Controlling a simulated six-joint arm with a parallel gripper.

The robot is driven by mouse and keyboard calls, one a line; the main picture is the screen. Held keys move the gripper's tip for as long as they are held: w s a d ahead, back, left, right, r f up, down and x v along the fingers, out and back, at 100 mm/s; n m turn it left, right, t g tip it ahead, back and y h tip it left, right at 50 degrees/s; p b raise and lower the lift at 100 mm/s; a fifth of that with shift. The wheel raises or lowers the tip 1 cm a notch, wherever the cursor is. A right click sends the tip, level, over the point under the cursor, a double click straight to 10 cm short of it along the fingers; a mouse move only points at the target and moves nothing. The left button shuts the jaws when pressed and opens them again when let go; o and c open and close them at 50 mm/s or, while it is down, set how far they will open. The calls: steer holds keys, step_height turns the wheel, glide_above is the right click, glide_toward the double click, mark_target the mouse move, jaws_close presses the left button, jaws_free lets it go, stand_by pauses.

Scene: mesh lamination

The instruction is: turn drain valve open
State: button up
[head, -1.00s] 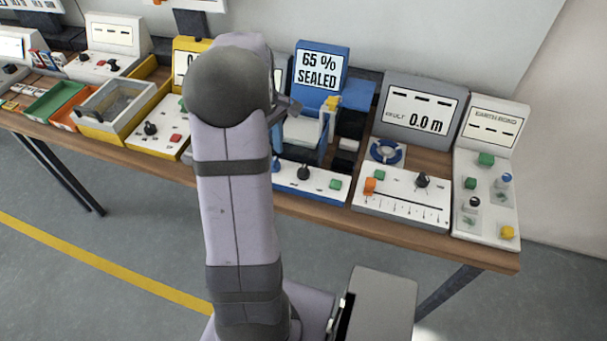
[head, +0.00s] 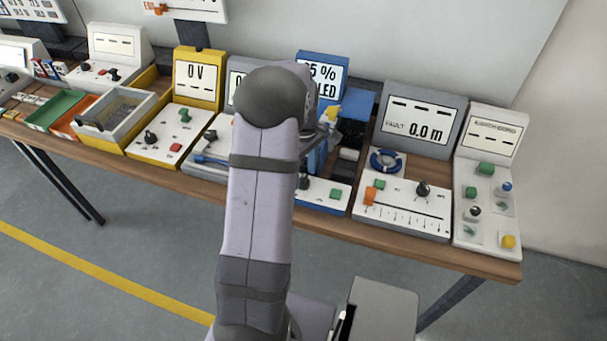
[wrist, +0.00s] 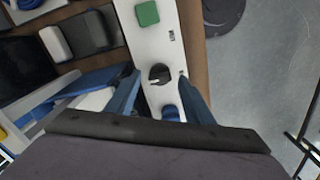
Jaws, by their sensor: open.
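In the wrist view a black round knob (wrist: 160,74) with a white pointer mark stands on a white panel (wrist: 150,45), between a green button (wrist: 147,14) and a blue knob (wrist: 171,113). I cannot tell which knob is the drain valve. My gripper (wrist: 158,80) is open and empty, its blue fingers to either side of the black knob in the picture. Whether they touch it is unclear. In the head view the black knob (head: 304,182) is on the blue unit's panel beside a green button (head: 335,194); my arm hides the gripper and the blue knob.
The blue unit's display (head: 325,75) is partly covered by my arm. To its right is a grey unit (head: 405,205) reading 0.0 m, with an orange slider (head: 369,195) and blue ring. A yellow unit (head: 198,75) reads 0 V. The wooden bench edge (head: 440,252) is close in front.

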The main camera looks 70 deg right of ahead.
steer(key=shift+f, duration=1.15)
steer(key=c, duration=1)
steer(key=shift+o, duration=0.2)
